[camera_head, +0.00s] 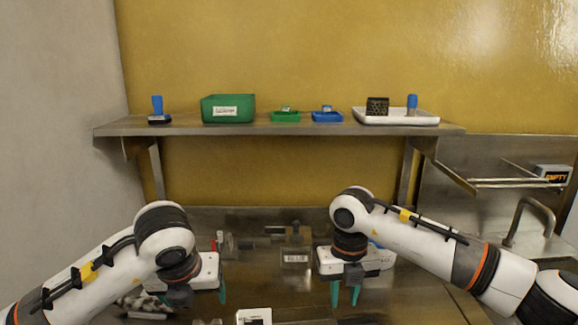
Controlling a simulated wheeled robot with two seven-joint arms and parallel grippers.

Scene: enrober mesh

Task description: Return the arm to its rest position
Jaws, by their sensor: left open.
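My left arm (95,268) comes in from the left and bends down at its white and black wrist. My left gripper (195,296) points down over the metal worktop, open, with teal fingers and nothing seen between them. My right arm (425,240) comes in from the right. My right gripper (346,294) also points down over the worktop, its two teal fingers apart with nothing seen between them. The wrists hide parts of the worktop behind them.
A metal shelf (285,130) above holds a green bin (228,108), small green (286,116) and blue (327,116) trays, and a white tray (396,120). Low items, including a labelled block (295,255), lie on the worktop (400,308). A sink tap (530,208) stands right.

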